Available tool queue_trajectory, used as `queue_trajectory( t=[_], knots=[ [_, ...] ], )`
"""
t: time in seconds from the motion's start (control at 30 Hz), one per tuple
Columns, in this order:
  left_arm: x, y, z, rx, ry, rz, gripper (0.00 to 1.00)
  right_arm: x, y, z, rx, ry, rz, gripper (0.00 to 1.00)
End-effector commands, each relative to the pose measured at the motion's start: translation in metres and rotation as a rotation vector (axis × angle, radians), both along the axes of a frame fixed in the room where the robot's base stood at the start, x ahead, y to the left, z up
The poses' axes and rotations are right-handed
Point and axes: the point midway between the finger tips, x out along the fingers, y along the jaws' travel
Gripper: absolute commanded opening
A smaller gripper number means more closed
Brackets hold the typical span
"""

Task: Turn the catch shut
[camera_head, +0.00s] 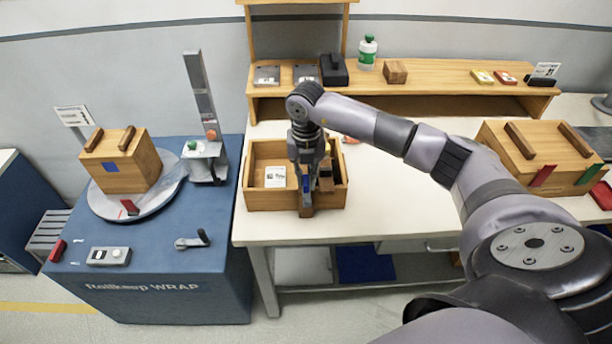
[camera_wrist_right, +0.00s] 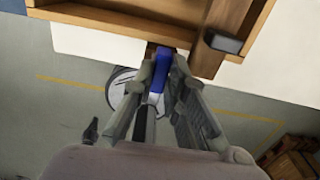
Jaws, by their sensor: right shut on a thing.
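An open wooden box (camera_head: 250,198) stands on the white table, and its front part shows at the top of the right wrist view (camera_wrist_right: 120,22). My right gripper (camera_head: 306,190) points down at the front wall of the box. In the right wrist view my right gripper (camera_wrist_right: 163,60) is shut on a blue piece (camera_wrist_right: 160,68), which looks like the catch at the box front. The fingers hide much of the piece, so its exact angle cannot be told. My left gripper is in neither view.
A white card (camera_head: 275,177) lies in the box. To the left, a blue wrapping machine (camera_head: 150,290) carries a wooden crate (camera_head: 121,168) on a turntable. A larger wooden crate (camera_head: 530,160) stands at the right. A wooden shelf (camera_head: 430,85) runs behind. The table between box and right crate is clear.

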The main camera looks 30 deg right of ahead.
Motion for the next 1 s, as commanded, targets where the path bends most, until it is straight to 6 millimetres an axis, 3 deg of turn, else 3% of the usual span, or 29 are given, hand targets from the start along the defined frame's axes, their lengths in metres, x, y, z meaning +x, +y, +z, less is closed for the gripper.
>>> queue_trajectory(
  t=[0.37, 1.0],
  knots=[
    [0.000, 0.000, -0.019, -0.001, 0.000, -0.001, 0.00, 0.000, -0.001, -0.003, -0.001, -0.002, 0.162, 0.00],
    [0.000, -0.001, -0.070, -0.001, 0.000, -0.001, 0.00, 0.001, 0.000, -0.002, -0.002, -0.003, 0.759, 0.00]
  ],
)
